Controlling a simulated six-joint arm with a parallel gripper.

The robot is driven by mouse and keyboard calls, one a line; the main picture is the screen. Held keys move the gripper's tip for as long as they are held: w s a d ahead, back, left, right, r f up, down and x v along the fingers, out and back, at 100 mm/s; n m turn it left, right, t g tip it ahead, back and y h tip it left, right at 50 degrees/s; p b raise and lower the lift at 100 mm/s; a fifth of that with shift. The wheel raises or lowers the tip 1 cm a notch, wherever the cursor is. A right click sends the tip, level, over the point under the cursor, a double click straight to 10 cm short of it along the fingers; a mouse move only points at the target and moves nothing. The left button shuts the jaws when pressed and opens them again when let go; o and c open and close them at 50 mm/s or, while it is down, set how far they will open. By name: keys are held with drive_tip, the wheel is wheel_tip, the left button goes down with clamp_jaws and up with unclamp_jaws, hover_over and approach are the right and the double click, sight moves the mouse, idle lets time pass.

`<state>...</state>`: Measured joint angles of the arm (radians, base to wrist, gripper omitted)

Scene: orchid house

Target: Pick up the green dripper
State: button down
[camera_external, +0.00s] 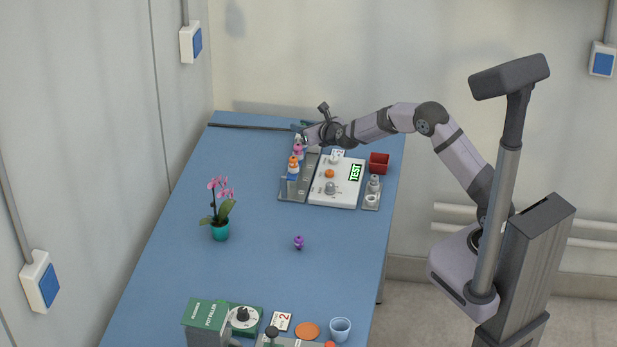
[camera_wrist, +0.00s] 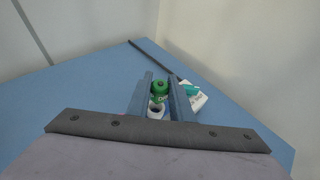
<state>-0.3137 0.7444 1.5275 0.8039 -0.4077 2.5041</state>
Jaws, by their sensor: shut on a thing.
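The green dripper (camera_wrist: 160,88) shows in the wrist view between the two fingers of my gripper (camera_wrist: 161,80), with its green cap towards the far side. The fingers are shut on it. A white ring-shaped part (camera_wrist: 156,104) lies just below it between the fingers; I cannot tell what it belongs to. In the external view my gripper (camera_external: 308,133) is at the far end of the table, above the back of a grey rack (camera_external: 292,190). The green dripper cannot be made out there, and I cannot tell whether it is clear of the rack.
An orange-capped dripper (camera_external: 293,165) and a pink one (camera_external: 298,150) stand in the rack close to my gripper. A white test device (camera_external: 338,190), a red box (camera_external: 379,163) and a grey holder (camera_external: 371,200) are to the right. A potted orchid (camera_external: 220,230) stands nearer.

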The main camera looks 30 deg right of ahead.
wheel_tip(320, 180, up, 7)
drive_tip(key=shift+r+p, duration=0.1)
drive_tip(key=shift+p, duration=0.45)
